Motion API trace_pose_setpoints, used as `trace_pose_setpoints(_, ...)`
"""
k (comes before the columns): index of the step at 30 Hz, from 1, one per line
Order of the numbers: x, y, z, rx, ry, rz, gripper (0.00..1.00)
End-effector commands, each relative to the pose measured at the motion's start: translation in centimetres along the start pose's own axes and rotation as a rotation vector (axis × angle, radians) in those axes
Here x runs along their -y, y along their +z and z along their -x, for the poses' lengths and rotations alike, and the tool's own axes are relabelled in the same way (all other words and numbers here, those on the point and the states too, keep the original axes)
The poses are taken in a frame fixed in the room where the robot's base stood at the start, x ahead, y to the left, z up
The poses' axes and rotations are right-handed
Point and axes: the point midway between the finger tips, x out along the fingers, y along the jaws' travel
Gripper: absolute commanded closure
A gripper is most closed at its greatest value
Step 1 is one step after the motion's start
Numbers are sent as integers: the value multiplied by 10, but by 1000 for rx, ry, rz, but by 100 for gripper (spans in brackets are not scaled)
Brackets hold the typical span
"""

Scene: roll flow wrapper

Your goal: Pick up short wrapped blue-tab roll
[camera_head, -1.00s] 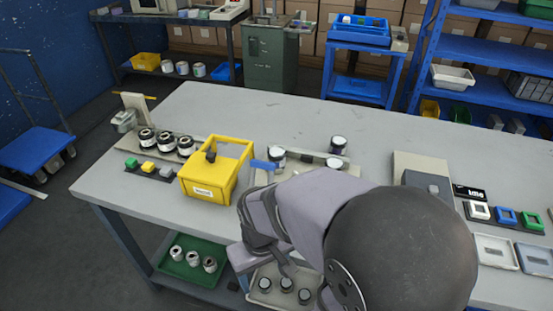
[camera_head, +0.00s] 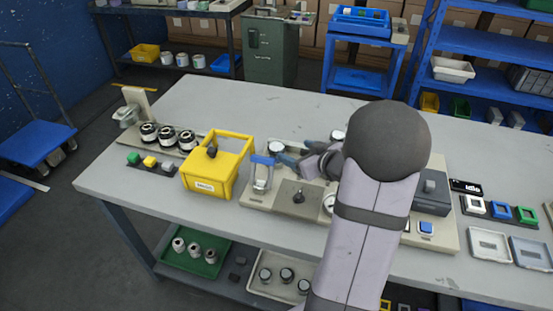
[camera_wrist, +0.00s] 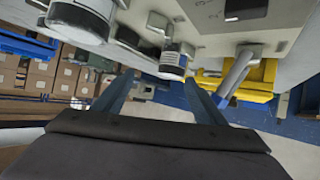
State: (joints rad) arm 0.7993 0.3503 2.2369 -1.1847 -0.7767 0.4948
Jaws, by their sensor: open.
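Another roll (camera_head: 338,136) stands farther back right, partly hidden by my arm.
A yellow crate (camera_head: 210,178) stands left of the wrapper base (camera_head: 258,196). A blue-topped arch (camera_head: 262,162) rises close left of the roll. Several black-and-white rolls (camera_head: 168,136) stand at the far left. The table's back is clear.

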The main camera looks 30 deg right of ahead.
Motion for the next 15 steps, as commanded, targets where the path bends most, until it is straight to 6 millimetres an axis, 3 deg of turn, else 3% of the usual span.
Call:
trace_pose_setpoints(4, 4, 11, -1, -64, -92, -11, 35)
trace_pose_setpoints(15, 11, 12, -1, -101, -153, -17, 35)
